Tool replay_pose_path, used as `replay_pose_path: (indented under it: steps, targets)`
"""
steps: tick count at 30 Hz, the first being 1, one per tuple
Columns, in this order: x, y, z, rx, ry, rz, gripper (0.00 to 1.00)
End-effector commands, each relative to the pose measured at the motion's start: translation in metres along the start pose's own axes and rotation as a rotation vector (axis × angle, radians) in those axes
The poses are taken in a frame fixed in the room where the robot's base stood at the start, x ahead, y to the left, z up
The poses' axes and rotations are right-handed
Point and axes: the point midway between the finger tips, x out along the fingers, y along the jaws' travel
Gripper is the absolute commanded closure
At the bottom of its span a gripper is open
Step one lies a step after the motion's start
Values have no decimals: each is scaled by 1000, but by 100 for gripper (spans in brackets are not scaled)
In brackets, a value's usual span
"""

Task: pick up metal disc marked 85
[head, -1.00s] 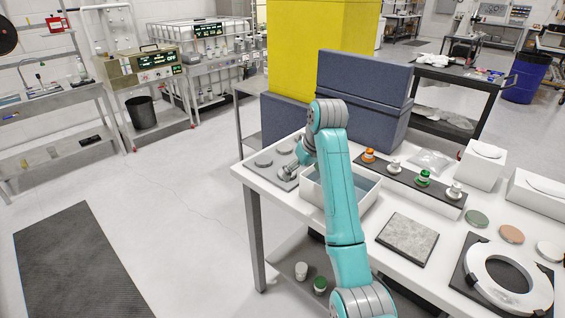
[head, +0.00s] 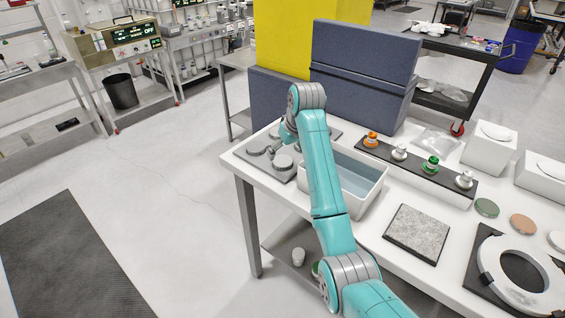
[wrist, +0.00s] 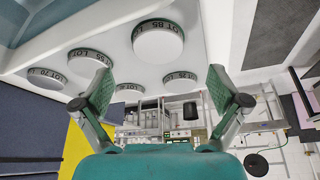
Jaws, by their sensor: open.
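The metal disc marked 85 (wrist: 158,44) is pale grey and round, with "LOT 85" on its dark-lettered rim. In the wrist view it lies beyond my fingertips, roughly centred between them and apart from both. My gripper (wrist: 160,75) is open and empty. In the head view my gripper (head: 274,154) is low over the grey plate of discs at the table's left end, partly hidden by my arm. The markings cannot be read in the head view.
Neighbouring discs include one apparently marked 80 (wrist: 90,57), one marked 70 (wrist: 46,78) and one marked 25 (wrist: 180,77). A white open tub (head: 370,193) stands right of the disc plate. Blue-grey blocks (head: 360,75) stand behind the table.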

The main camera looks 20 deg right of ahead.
Motion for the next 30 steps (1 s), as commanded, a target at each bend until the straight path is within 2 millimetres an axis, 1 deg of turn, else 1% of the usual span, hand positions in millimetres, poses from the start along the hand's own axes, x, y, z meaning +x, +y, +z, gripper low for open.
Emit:
replay_pose_path:
  steps: [6, 10, 14, 20, 21, 23, 24, 26, 27, 28, 30]
  targets:
    - [29, 3, 3, 0, -4, -1, 3]
    - [44, 3, 3, 0, -2, -1, 3]
    - [50, 3, 2, -1, -1, 0, 3]
    - [50, 3, 2, -1, 0, 0, 3]
    - [50, 3, 2, -1, 0, 0, 12]
    - [50, 3, 2, -1, 0, 0, 28]
    - [50, 3, 2, -1, 0, 0, 38]
    - [50, 3, 2, -1, 0, 0, 52]
    - [50, 3, 2, 0, 0, 0, 62]
    - [50, 3, 2, 0, 0, 0, 70]
    - [49, 3, 2, -1, 0, 0, 72]
